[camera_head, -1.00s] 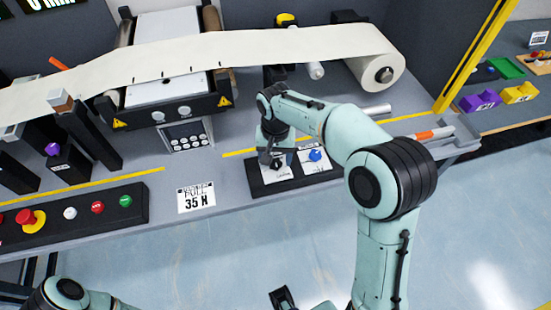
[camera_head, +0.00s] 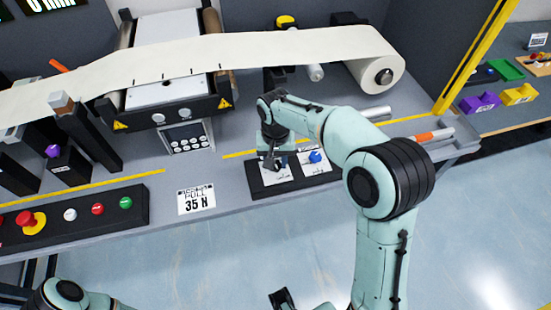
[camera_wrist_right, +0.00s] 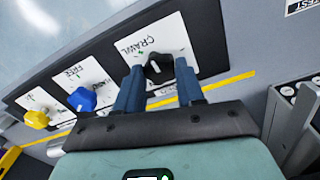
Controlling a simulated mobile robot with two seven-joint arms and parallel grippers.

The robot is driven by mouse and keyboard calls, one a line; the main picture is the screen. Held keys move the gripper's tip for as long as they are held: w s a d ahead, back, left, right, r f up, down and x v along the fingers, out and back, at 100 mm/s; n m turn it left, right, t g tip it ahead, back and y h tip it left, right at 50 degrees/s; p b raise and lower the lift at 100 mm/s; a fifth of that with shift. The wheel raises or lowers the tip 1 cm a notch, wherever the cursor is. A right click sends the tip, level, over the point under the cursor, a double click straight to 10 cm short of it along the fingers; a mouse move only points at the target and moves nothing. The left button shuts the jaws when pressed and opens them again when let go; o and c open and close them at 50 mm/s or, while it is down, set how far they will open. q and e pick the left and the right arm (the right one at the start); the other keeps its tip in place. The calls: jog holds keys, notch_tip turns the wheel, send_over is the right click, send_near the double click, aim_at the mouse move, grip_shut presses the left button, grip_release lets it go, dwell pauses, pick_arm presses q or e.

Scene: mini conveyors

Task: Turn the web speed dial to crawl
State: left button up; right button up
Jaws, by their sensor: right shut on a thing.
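The black web speed dial (camera_wrist_right: 158,67) sits on a white card (camera_wrist_right: 165,42) marked CRAWL in the right wrist view. My right gripper (camera_wrist_right: 158,78) is shut on this dial, with one blue finger on each side of it. In the head view my right gripper (camera_head: 272,163) reaches down onto the left card of the black panel (camera_head: 262,190) and hides most of the dial. A dark part at the bottom edge may be my left gripper; its jaws cannot be made out.
A blue knob (camera_head: 315,156) stands just right of the gripped dial. A yellow knob (camera_wrist_right: 36,119) lies farther along in the wrist view. A button box (camera_head: 75,215) is at the left front. The white web (camera_head: 240,48) runs above the bench.

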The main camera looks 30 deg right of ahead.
jog(key=n+p, duration=0.1)
jog(key=n, duration=0.2)
jog(key=shift+n, duration=0.4)
pick_arm(q)
jog(key=shift+w+r+p, duration=0.25)
jog(key=shift+r+p, duration=0.1)
jog(key=shift+r, duration=0.35)
jog(key=shift+w+r+p, duration=0.25)
jog(key=shift+r+p, duration=0.05)
jog(key=shift+r, duration=0.35)
pick_arm(e)
jog(key=shift+n, duration=2.3)
jog(key=o, duration=1)
jog(key=shift+o, duration=0.2)
jog(key=shift+r, duration=0.1)
pick_arm(q)
jog(key=shift+w+r+p, duration=0.3)
jog(key=shift+r+p, duration=0.2)
jog(key=shift+r, duration=0.05)
jog(key=shift+w+r+p, duration=0.25)
jog(key=shift+r+p, duration=0.25)
jog(key=shift+r, duration=0.05)
pick_arm(e)
notch_tip(320, 180, up, 13)
jog(key=shift+r, duration=0.15)
